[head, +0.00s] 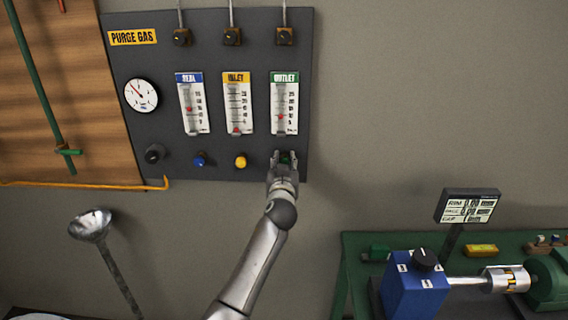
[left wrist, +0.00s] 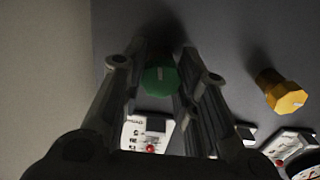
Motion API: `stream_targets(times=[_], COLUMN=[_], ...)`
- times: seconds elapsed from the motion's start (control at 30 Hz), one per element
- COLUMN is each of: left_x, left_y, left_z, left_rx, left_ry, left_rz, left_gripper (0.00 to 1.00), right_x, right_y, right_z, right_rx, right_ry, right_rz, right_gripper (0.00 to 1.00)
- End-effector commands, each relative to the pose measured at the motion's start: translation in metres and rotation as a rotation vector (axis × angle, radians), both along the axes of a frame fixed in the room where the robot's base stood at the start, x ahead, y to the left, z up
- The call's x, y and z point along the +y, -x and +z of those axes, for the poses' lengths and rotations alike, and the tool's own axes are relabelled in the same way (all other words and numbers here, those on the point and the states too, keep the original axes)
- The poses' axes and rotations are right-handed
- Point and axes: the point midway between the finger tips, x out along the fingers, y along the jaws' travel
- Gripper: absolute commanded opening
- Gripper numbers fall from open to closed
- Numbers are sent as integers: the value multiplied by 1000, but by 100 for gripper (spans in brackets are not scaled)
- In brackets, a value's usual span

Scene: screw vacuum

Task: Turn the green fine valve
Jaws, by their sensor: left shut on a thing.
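The green fine valve knob (head: 286,157) sits on the dark purge gas panel (head: 215,165), below the flow meter labelled OUTLET (head: 284,105). In the head view my left gripper (head: 285,158) covers most of the knob. The fingers are shut on the knob. My right gripper is in neither view.
A yellow knob (head: 240,161), a blue knob (head: 200,160) and a black knob (head: 154,154) sit left of the green one. A round gauge (head: 141,95) is at the panel's left. A green bench with a blue box (head: 414,290) stands at lower right.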

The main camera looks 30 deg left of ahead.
Motion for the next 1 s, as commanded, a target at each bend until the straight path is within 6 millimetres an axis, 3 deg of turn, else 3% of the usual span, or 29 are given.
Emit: stream_targets(times=[1.0], left_x=[-2], left_y=[-1], left_z=[-2], left_rx=[437], left_ry=[-709], left_rz=[-1], left_gripper=[4], right_x=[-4], right_y=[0], right_z=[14], right_rx=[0], right_ry=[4], right_rz=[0], right_gripper=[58])
